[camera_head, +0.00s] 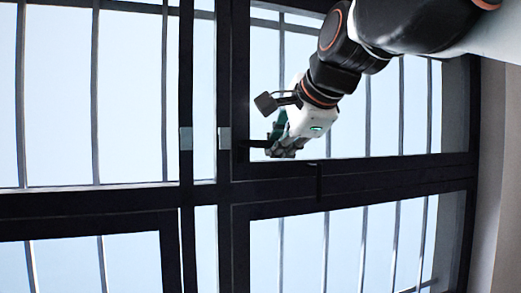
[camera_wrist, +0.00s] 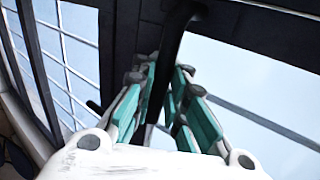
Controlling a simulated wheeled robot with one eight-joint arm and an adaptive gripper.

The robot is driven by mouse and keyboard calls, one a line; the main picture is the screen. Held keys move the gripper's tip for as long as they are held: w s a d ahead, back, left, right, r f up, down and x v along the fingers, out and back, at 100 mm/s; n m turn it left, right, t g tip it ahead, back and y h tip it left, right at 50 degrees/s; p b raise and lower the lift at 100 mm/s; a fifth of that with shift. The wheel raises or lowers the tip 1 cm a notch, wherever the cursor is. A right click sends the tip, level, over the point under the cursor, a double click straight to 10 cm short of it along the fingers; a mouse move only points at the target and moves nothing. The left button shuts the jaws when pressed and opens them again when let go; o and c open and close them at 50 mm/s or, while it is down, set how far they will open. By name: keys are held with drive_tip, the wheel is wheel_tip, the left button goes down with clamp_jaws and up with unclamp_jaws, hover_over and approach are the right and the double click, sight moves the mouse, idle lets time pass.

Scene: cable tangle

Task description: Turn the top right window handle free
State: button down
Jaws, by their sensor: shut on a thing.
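The top right window (camera_head: 349,165) has a dark frame around a bright pane with thin bars. My gripper (camera_head: 281,146) is at the lower left corner of this window. A dark bar, the window handle (camera_head: 257,143), sticks out to the left of my fingers in the head view. In the wrist view the dark handle (camera_wrist: 171,52) runs between the teal-padded fingers of my gripper (camera_wrist: 160,82), and they are shut on it. The fingers hide part of the handle in the head view.
Another dark upright handle (camera_head: 319,181) sits on the frame below, right of my gripper. A thick dark post (camera_head: 240,100) stands to the left. Metal bars (camera_head: 367,110) run behind the panes. A pale wall (camera_head: 497,170) is at the far right.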

drive_tip(key=shift+r+h, duration=0.3)
drive_tip(key=shift+r, duration=0.1)
drive_tip(key=shift+w+n, duration=0.1)
drive_tip(key=shift+n, duration=0.2)
drive_tip(key=c, duration=1.7)
unclamp_jaws()
drive_tip(key=shift+r, duration=0.1)
drive_tip(key=shift+o, duration=0.5)
drive_tip(key=shift+s, duration=0.4)
drive_tip(key=shift+w, duration=0.2)
drive_tip(key=v, duration=1.2)
drive_tip(key=shift+s, duration=0.15)
drive_tip(key=shift+f, duration=0.3)
